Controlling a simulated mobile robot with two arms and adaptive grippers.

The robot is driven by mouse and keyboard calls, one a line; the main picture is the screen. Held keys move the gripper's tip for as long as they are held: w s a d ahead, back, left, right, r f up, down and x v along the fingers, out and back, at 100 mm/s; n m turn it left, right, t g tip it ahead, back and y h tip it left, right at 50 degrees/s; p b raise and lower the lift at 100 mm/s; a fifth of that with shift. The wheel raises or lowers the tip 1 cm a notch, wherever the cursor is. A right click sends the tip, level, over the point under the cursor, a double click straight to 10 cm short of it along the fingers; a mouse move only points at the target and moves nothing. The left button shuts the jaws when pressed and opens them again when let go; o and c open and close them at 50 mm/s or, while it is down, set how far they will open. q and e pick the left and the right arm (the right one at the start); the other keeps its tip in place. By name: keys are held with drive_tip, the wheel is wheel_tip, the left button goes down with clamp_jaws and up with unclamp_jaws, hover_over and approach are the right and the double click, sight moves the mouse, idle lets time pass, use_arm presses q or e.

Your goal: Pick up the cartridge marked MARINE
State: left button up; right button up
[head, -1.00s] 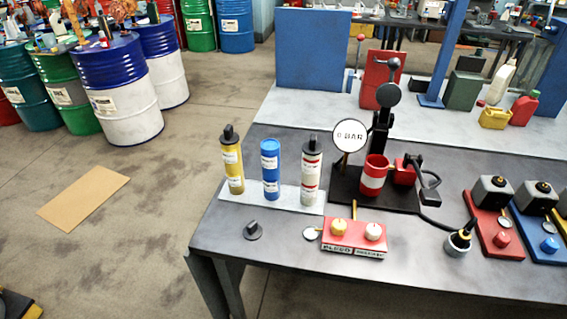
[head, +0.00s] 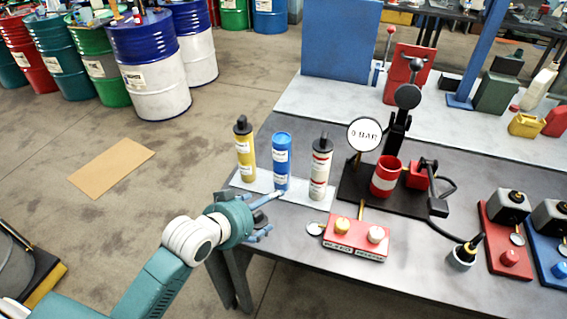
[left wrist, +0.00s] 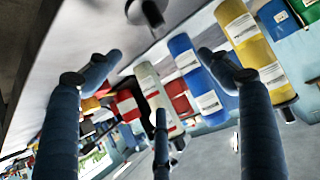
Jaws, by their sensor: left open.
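Three upright cartridges stand in a row on a pale strip at the table's left end: a yellow one (head: 245,155) with a black cap, a blue one (head: 282,160) without a black cap, and a white one (head: 320,170) with red bands and a black cap. Their labels are too small to read. My left gripper (head: 268,212) is open and empty, at the table's left edge in front of the row. In the left wrist view, the blue cartridge (left wrist: 194,75) shows between the spread fingers (left wrist: 160,85), beside the white (left wrist: 153,95) and yellow (left wrist: 243,40) ones.
A red two-knob block (head: 355,238) sits just right of my left gripper. Behind it stand a round gauge (head: 364,134) and a red cup (head: 385,176) on a black base. A dark cap (left wrist: 145,11) lies close to the fingers in the left wrist view.

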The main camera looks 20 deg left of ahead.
use_arm(q)
drive_tip(key=t, duration=0.2)
approach(280, 165)
drive_tip(key=w+f, duration=0.2)
drive_tip(key=shift+h, duration=0.4)
drive_tip(key=x, duration=0.2)
drive_tip(key=p+x, duration=0.1)
drive_tip(key=x, duration=0.1)
drive_tip(key=shift+w+d+r, duration=0.1)
drive_tip(key=shift+w+r, duration=0.15)
drive_tip(key=p+x, duration=0.1)
drive_tip(key=x, duration=0.4)
drive_tip(key=shift+w+d+p, duration=0.1)
drive_tip(key=shift+p, duration=0.3)
drive_tip(key=shift+w+f, duration=0.2)
drive_tip(key=shift+w, duration=0.1)
drive_tip(key=shift+s, duration=0.1)
drive_tip(key=shift+c, duration=0.5)
drive_tip(key=shift+r, duration=0.1)
drive_tip(key=c, duration=1.6)
drive_tip(key=shift+r, duration=0.15)
